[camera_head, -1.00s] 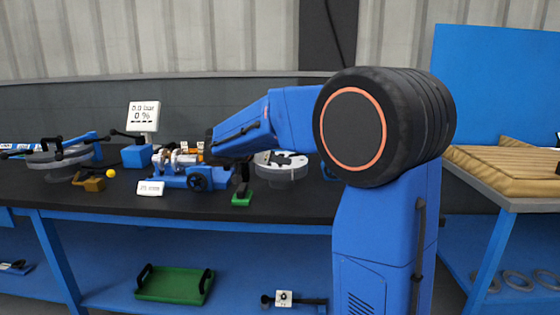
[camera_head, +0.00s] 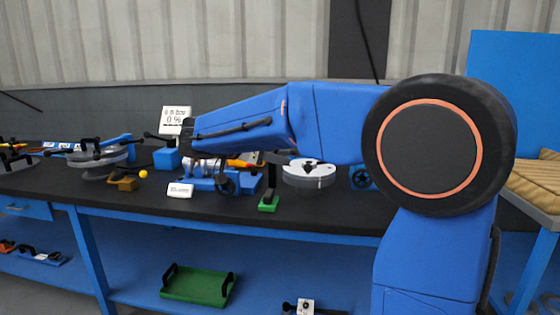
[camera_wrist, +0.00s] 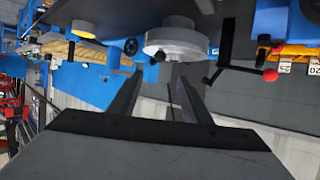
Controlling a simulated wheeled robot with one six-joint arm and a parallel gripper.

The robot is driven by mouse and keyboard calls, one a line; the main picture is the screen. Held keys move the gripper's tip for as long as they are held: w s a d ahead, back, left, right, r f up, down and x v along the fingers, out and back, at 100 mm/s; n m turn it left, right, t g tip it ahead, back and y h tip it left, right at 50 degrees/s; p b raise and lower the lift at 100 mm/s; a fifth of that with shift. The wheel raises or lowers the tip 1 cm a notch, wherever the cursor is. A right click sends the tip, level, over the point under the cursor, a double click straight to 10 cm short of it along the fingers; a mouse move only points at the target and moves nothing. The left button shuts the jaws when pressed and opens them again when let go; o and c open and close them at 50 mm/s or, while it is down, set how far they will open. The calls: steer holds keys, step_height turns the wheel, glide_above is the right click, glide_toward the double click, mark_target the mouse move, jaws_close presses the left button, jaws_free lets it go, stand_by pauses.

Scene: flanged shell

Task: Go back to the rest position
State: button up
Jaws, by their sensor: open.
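My gripper shows in the wrist view (camera_wrist: 160,82), with two dark fingers apart and nothing visible between them. A round grey flanged part (camera_wrist: 177,38) with a white boss lies beyond the fingertips in that view, apart from them. In the head view my blue arm reaches left over the workbench (camera_head: 330,212), its forearm raised above the bench fixtures. The gripper cannot be made out clearly there; the arm's dark far end hides it or blends with it.
On the bench stand a blue vise-like fixture (camera_head: 205,183), a round grey part (camera_head: 308,175), a display (camera_head: 175,120), a small green-based stand (camera_head: 268,203) and a yellow ball (camera_head: 143,173). A green tray (camera_head: 197,286) sits on the shelf.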

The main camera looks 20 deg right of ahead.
stand_by(0.5)
steer(key=s+d+f+n+g+y, duration=0.1)
steer(key=s+d+f+n+y, duration=0.15)
steer(key=s+f, duration=0.45)
steer(key=s+d+f+n+y, duration=0.1)
steer(key=s+f+n+y, duration=0.25)
steer(key=s, duration=0.65)
steer(key=s+a+f+n+y, duration=0.3)
steer(key=s+f, duration=0.3)
steer(key=s, duration=0.3)
steer(key=s+a+f+n+t+y, duration=0.1)
steer(key=s+a+f+n+y, duration=0.2)
steer(key=s, duration=0.5)
step_height(320, 180, down, 4)
steer(key=shift+s+a+r+n+y, duration=0.15)
steer(key=shift+s+a+n+y, duration=0.3)
steer(key=shift+n, duration=0.65)
steer(key=shift+w, duration=0.1)
steer(key=shift+c, duration=0.2)
